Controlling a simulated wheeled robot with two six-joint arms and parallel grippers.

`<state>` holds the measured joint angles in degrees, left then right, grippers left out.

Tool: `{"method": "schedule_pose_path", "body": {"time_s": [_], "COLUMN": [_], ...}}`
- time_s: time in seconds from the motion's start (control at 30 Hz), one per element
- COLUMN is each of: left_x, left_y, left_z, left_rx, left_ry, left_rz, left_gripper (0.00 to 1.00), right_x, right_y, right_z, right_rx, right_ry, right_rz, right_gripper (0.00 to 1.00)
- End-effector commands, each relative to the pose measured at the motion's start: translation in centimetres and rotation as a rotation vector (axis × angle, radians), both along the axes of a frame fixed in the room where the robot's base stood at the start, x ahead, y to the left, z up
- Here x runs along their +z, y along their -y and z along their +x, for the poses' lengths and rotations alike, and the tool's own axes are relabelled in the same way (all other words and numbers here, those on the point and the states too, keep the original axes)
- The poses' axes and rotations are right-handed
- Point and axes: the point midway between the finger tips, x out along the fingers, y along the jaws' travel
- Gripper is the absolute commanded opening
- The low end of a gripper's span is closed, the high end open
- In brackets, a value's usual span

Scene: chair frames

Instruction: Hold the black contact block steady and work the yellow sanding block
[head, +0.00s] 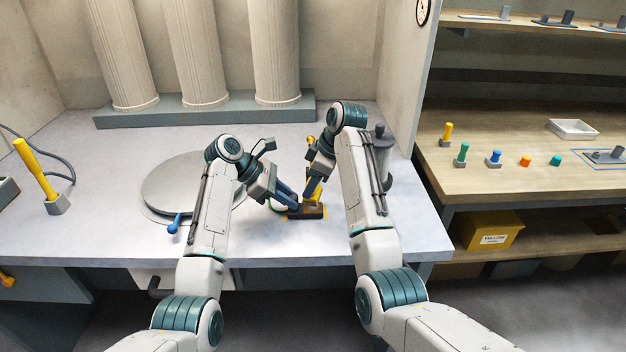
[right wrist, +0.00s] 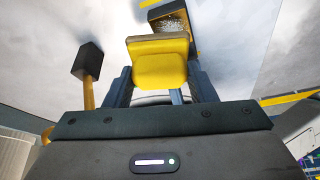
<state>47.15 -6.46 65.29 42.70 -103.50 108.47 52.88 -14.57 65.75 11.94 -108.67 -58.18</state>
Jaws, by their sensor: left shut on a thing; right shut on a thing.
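The black contact block (head: 312,212) lies on the pale worktop inside a yellow outline. My left gripper (head: 291,205) reaches down from the left and is shut on this block at its left side. The yellow sanding block (head: 312,188) is in my right gripper (head: 314,182), just above or against the black block; contact cannot be told. In the right wrist view the yellow sanding block (right wrist: 158,62) sits between the dark blue fingers. The black block (right wrist: 180,20), with a grey speckled top, shows just beyond it. My right arm partly hides this area in the head view.
A round grey turntable (head: 175,185) lies left of the blocks, with a blue-knobbed lever (head: 174,224). A grey cylinder (head: 381,160) stands behind my right arm. A yellow-handled tool (head: 35,170) stands far left. Columns (head: 200,60) line the back. The front worktop is clear.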

Motion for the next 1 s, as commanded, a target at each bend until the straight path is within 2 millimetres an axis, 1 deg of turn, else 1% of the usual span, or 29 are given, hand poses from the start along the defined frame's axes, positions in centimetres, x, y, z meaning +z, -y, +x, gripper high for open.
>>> {"method": "schedule_pose_path", "body": {"time_s": [0.27, 0.83, 1.0], "left_x": [0.0, 0.0, 0.0], "left_y": [0.0, 0.0, 0.0], "left_z": [0.0, 0.0, 0.0], "left_rx": [0.000, 0.000, 0.000], "left_ry": [0.000, 0.000, 0.000], "left_rz": [0.000, 0.000, 0.000], "left_gripper": [0.00, 0.00, 0.00], "right_x": [-0.1, -1.6, -1.4], "right_y": [0.0, 0.0, 0.0], "right_z": [0.0, 0.0, 0.0], "right_rx": [0.000, -0.001, -0.001], "right_ry": [0.000, 0.000, 0.001], "right_rz": [0.000, 0.000, 0.000], "right_gripper": [0.32, 0.32, 0.32]}}
